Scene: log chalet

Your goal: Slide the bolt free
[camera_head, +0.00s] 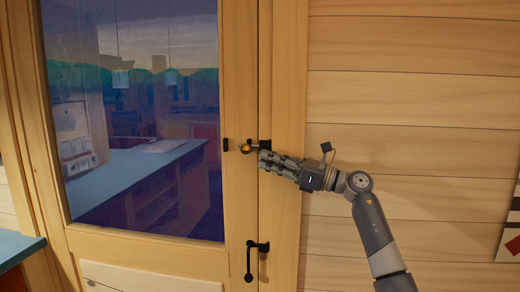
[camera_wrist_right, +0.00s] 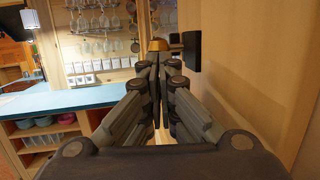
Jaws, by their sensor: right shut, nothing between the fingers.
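The bolt (camera_head: 252,147) is on the glazed door's right edge, with a thin bar and dark brackets near the door frame. Its small brass-coloured knob (camera_head: 245,148) shows just left of my right gripper's tips. In the wrist view the brass-coloured piece (camera_wrist_right: 157,45) appears just past the fingertips. My right gripper (camera_head: 264,159) is shut and empty, pointing left at the bolt from the right. I cannot tell whether it touches the knob. A dark bracket (camera_wrist_right: 191,52) stands to the right of the fingertips in the wrist view. My left gripper is out of view.
The wooden door (camera_head: 240,215) looks closed against its frame (camera_head: 288,60). A black handle (camera_head: 250,262) hangs below the bolt. A log wall (camera_head: 410,100) lies to the right. A blue counter (camera_head: 20,245) is at the lower left.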

